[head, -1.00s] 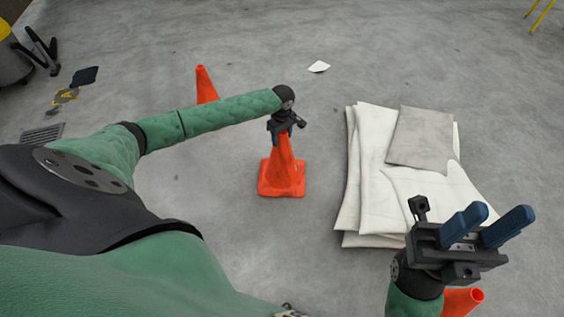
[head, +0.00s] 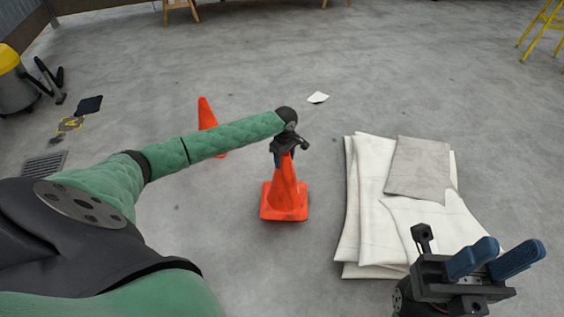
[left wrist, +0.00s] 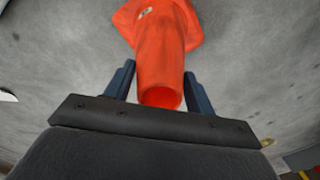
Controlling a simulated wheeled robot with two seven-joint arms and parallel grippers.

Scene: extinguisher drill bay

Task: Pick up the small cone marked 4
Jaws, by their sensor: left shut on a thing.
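An orange cone (head: 284,195) with a square base stands upright in the middle of the head view. My left gripper (head: 285,157) is shut on its upper part from above. In the left wrist view the blue fingers (left wrist: 160,84) lie on both sides of the cone's open tip (left wrist: 160,60). A small pale label (left wrist: 145,12) is on the cone, too small to read. I cannot tell whether the base touches the floor. My right gripper (head: 513,252) is empty at the lower right, its blue fingers apart.
Another orange cone (head: 208,120) stands behind my left forearm, partly hidden. Folded white sheets (head: 360,215) with a grey cloth (head: 420,165) lie at right. A white scrap (head: 317,97) lies beyond. A yellow-topped bin (head: 12,85) is far left. Much floor is clear.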

